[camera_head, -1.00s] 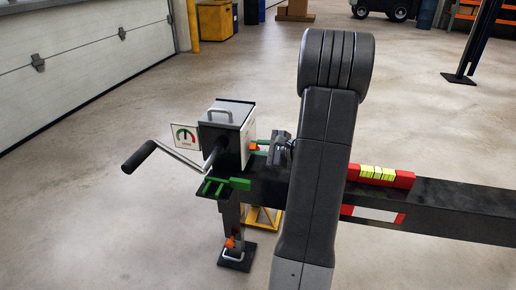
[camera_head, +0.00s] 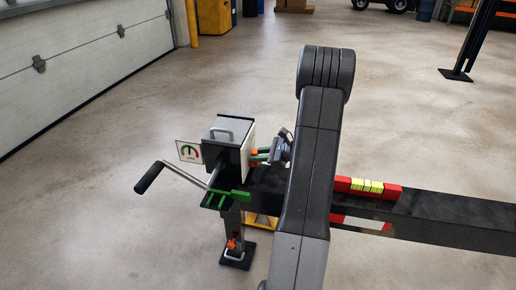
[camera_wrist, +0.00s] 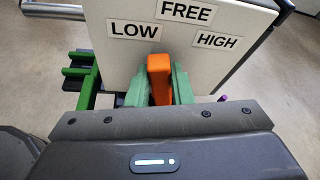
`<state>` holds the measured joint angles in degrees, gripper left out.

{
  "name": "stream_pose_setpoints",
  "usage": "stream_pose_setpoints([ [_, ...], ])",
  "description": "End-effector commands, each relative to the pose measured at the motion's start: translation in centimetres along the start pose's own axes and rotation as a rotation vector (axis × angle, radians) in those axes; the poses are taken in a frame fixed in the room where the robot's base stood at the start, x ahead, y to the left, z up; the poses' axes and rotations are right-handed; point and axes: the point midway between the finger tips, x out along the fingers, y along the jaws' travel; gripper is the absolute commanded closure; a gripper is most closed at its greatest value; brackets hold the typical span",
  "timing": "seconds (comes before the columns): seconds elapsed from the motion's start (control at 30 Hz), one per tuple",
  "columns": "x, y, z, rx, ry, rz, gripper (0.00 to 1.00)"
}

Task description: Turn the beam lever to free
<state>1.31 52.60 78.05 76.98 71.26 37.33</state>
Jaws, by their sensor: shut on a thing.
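The orange beam lever (camera_wrist: 160,72) stands in front of the white box face (camera_wrist: 120,60) in the wrist view. Its top points up, below the FREE label (camera_wrist: 185,10) and between the LOW label (camera_wrist: 134,30) and the HIGH label (camera_wrist: 215,40). My gripper (camera_wrist: 160,90) has green fingers on both sides of the lever and is shut on it. In the head view my gripper (camera_head: 262,156) reaches the box's right side from the right. The lever also shows there as a small orange spot (camera_head: 254,153). Its lower part is hidden.
The box (camera_head: 228,140) sits on the end of a dark beam (camera_head: 440,220). A crank handle (camera_head: 150,177) sticks out left, beside a gauge sign (camera_head: 189,151). A green bracket (camera_head: 228,198) lies below the box.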

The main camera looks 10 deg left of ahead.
Motion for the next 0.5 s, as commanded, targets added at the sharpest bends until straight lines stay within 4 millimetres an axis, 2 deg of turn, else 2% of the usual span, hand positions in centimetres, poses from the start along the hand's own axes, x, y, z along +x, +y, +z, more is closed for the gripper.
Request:
stream_pose_setpoints([
  [0.03,-0.2,-0.4,0.5,0.031,0.000,0.014,1.00],
  [0.5,0.0,-1.4,-0.1,0.217,0.000,0.090,1.00],
])
